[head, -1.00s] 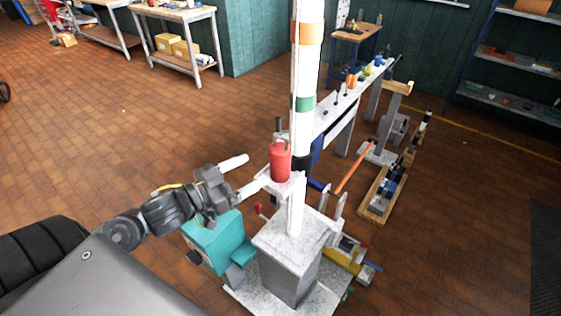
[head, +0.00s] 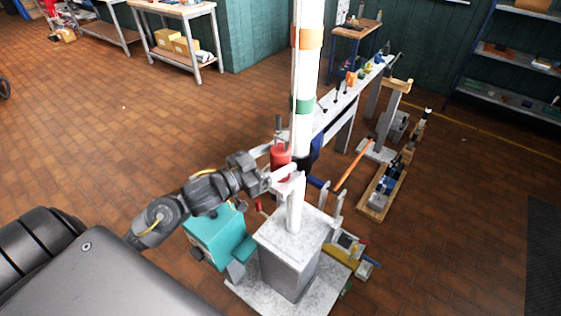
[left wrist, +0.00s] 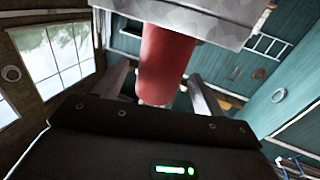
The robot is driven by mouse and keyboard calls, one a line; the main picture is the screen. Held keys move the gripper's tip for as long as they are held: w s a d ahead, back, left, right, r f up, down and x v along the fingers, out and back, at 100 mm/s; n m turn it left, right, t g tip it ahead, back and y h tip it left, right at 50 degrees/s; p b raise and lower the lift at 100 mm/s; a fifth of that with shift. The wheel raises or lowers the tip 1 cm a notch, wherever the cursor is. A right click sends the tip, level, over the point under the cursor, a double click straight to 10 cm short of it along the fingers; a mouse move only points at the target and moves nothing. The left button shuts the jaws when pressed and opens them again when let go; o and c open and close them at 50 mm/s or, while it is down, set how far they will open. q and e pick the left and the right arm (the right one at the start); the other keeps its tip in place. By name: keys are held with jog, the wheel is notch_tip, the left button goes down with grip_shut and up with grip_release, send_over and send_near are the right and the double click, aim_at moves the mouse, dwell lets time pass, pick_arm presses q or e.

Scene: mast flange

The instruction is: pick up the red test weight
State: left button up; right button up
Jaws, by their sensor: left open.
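The red test weight (head: 280,156) is an upright red cylinder with a dark stem on top. It stands on a small light-grey ledge (head: 291,186) at the side of the white mast. My left gripper (head: 279,162) is open, with one finger on each side of the weight; the near finger hides its lower part. In the left wrist view, the weight (left wrist: 163,62) shows between the two spread fingers (left wrist: 158,88), and the grey ledge (left wrist: 225,18) lies across the top. I cannot tell whether the fingers touch the weight. My right gripper is not in view.
The white mast (head: 307,75) with orange and green bands rises right behind the weight. A grey pedestal (head: 285,262) stands below, with a teal box (head: 216,238) to its left. A narrow bench (head: 345,98) extends behind the mast. Open tiled floor lies left.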

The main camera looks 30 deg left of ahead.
aim_at(286, 152)
pick_arm(q)
jog(key=x, duration=0.3)
jog(key=shift+w+d+p, duration=0.2)
jog(key=shift+w+p, duration=0.05)
jog(key=shift+p, duration=0.1)
jog(key=shift+s, duration=0.1)
jog(key=c, duration=1.4)
jog(key=shift+r, duration=0.1)
grip_shut()
jog(key=shift+a, duration=0.1)
jog(key=shift+r, duration=0.15)
